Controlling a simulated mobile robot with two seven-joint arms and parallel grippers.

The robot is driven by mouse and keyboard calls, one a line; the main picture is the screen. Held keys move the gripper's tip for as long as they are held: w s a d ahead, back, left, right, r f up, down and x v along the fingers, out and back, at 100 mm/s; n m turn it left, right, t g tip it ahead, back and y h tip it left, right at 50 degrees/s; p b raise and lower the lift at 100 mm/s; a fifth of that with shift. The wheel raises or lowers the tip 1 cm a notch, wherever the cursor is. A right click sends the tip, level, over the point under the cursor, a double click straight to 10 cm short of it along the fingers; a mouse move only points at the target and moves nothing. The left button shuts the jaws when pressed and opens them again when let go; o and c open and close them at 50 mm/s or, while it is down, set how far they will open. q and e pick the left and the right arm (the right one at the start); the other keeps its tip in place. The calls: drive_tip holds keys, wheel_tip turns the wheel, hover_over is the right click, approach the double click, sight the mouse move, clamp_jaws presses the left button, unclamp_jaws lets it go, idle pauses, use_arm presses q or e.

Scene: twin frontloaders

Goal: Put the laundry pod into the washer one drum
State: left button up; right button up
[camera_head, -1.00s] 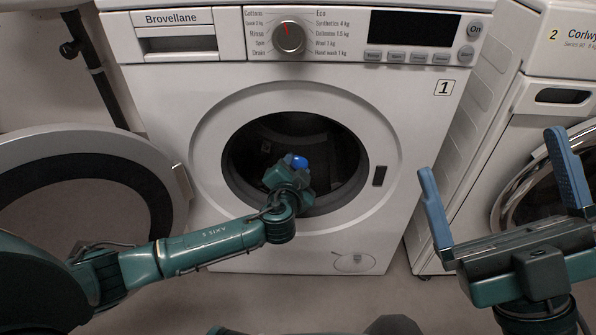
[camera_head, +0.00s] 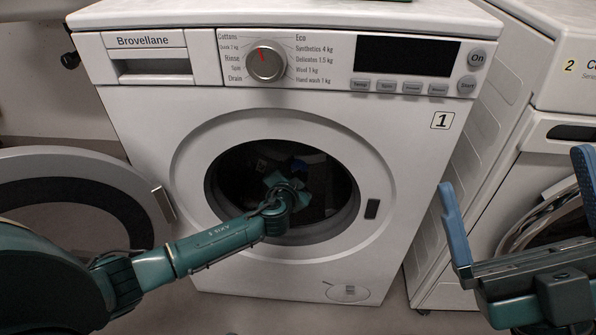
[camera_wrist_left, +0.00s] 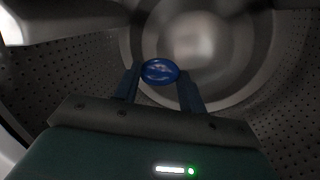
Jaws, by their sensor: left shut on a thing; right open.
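The laundry pod (camera_wrist_left: 160,71) is a small blue oval with pale marks, seen in the left wrist view between the two fingers of my left gripper (camera_wrist_left: 158,84). The gripper is shut on it and holds it inside the drum (camera_wrist_left: 60,95), clear of the perforated wall. In the head view, washer one (camera_head: 405,160) is white, labelled 1, with its round opening uncovered. My left arm reaches through that opening, and the wrist largely hides the gripper (camera_head: 300,168).
Washer one's round door (camera_head: 75,190) hangs swung open on the left. A second white machine (camera_head: 555,165), labelled 2, stands at the right. Dim items that I cannot identify show inside the opening. Grey floor is visible below washer one.

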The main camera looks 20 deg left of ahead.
idle(0.5)
use_arm(q)
drive_tip(key=shift+f, duration=2.4)
drive_tip(key=o, duration=1)
drive_tip(key=p+v, duration=0.4)
drive_tip(key=v, duration=0.9)
drive_tip(key=shift+s+f, duration=0.15)
use_arm(e)
drive_tip(key=f+m+h, duration=0.1)
drive_tip(key=m+h, duration=0.1)
drive_tip(key=f+m+h, duration=0.4)
drive_tip(key=shift+w+a+f, duration=0.15)
drive_tip(key=shift+w+a, duration=0.1)
drive_tip(key=shift+w, duration=0.05)
use_arm(q)
drive_tip(key=shift+p, duration=0.35)
use_arm(e)
drive_tip(key=shift+r, duration=0.2)
